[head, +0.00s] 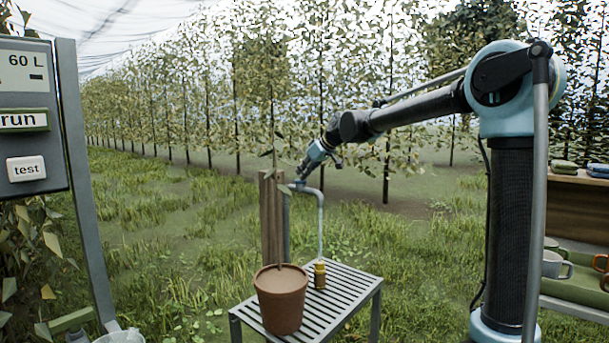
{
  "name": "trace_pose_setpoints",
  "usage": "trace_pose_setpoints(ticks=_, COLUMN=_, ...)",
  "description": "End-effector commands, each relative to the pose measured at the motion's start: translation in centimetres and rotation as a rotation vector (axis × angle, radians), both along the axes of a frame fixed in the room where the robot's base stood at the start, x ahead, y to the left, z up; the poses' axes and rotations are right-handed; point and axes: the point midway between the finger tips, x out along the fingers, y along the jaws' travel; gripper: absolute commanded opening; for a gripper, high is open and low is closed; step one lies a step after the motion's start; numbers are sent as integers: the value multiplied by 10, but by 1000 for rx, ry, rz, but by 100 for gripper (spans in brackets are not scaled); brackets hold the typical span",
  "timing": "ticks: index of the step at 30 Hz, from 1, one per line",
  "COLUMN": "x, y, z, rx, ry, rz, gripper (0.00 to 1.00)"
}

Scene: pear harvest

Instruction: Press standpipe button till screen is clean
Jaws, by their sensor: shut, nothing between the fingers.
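A grey standpipe (320,222) with a hooked top stands beside a brown wooden post (270,215), behind a slatted table. My gripper (300,184) is at the upper end of the standpipe, pointing down and left, and looks shut and empty. It overlaps the pipe's top in the picture; I cannot tell whether it touches. The standpipe's button is too small or hidden to make out. I cannot make out a filter screen at the pipe. A control panel (30,100) at the left edge has a display (22,68) reading 60 L, partly cut off.
The panel carries a run key (24,121) and a test key (26,168). A terracotta pot (281,300) and a small amber bottle (319,275) stand on the slatted table (345,299). Shelves with mugs (553,264) and folded cloths (565,167) are at right. Grass lies open between.

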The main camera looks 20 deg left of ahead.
Motion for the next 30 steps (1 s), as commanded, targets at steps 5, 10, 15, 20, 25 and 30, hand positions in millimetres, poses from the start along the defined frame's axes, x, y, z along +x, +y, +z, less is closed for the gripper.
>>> trace_pose_setpoints(ticks=5, x=-1, y=-1, z=-3, rx=-6, ry=2, rz=3, gripper=0)
trace_pose_setpoints(ticks=10, x=-1, y=-1, z=-3, rx=-6, ry=2, rz=3, gripper=0)
trace_pose_setpoints(ticks=15, x=0, y=-2, z=10, rx=-5, ry=2, rz=1, gripper=0)
trace_pose_setpoints(ticks=20, x=0, y=-4, z=38, rx=-2, ry=1, rz=0, gripper=0)
trace_pose_setpoints(ticks=25, x=-10, y=-25, z=63, rx=-1, ry=0, rz=0, gripper=0)
trace_pose_setpoints(ticks=30, x=-17, y=-46, z=86, rx=0, ry=0, rz=-1, gripper=0)
